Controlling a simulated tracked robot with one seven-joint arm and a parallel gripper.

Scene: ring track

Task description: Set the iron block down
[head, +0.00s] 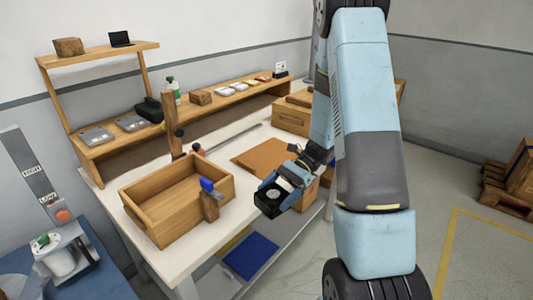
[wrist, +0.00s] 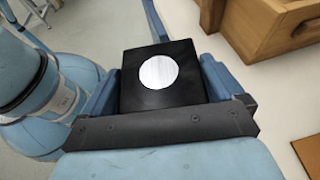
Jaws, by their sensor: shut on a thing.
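The iron block is a black block with a round, pale disc on its face (wrist: 135,95). In the wrist view it sits between the two blue fingers of my gripper (wrist: 160,88), which is shut on it. In the head view my gripper (head: 288,192) holds the dark block (head: 268,203) near the front edge of the white workbench (head: 150,255), right of the open wooden box. I cannot tell from the picture how high the block is above the bench, or whether it is over the bench top or past its edge.
An open, empty-looking wooden box (head: 150,215) stands on the bench, with a blue-handled clamp (head: 208,190) at its right corner. A brown board (head: 265,157) lies behind my gripper. A wooden chest (head: 290,118) stands at the back. A blue mat (head: 250,256) lies on the lower shelf.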

